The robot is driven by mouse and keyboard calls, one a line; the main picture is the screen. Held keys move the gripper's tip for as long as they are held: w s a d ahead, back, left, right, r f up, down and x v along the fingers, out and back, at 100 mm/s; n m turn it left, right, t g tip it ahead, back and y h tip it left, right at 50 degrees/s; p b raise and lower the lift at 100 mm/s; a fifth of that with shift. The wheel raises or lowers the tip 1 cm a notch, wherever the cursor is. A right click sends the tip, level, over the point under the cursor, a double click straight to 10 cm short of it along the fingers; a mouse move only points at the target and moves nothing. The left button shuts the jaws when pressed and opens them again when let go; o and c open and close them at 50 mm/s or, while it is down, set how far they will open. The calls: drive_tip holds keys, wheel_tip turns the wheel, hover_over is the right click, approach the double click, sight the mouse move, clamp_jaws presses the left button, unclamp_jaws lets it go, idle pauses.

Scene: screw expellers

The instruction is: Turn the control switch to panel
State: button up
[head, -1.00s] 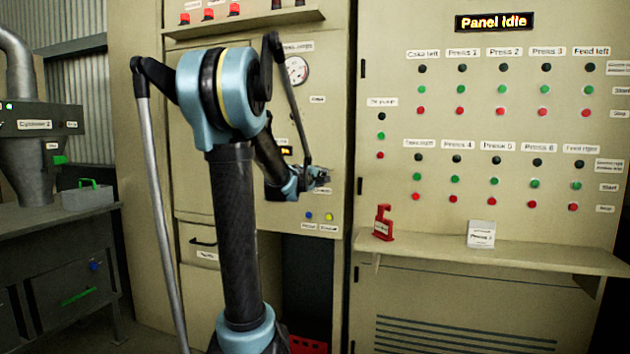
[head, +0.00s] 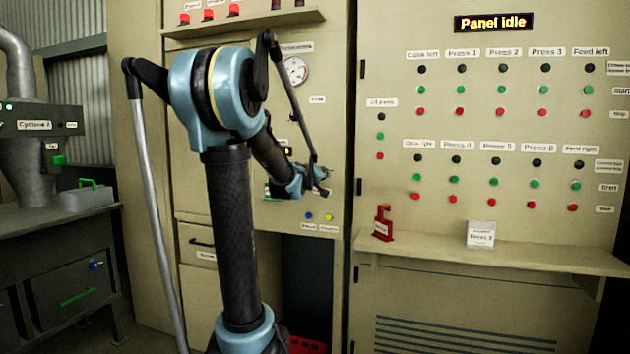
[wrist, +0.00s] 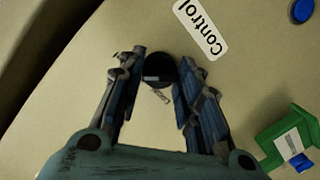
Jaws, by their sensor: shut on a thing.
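The control switch (wrist: 161,69) is a round black knob on the beige panel in the wrist view, with a pale mark on it. The white "Control" label (wrist: 201,25) is beside it, upper right. My gripper (wrist: 160,76) has one finger on each side of the knob and is shut on it. In the head view my gripper (head: 318,184) is against the front of the middle cabinet and hides the switch. Which position the switch points to cannot be read.
A blue button (wrist: 302,11) and a green-framed part (wrist: 288,138) are near my gripper in the wrist view. A shelf (head: 480,252) with a red padlock-like tag (head: 383,224) and a white card (head: 481,235) juts out at right. The display (head: 492,22) reads "Panel Idle".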

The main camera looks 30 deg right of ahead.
idle(0.6)
drive_tip(key=o, duration=1)
drive_tip(key=shift+f, duration=0.1)
drive_tip(key=shift+o, duration=0.2)
drive_tip(key=v, duration=1.2)
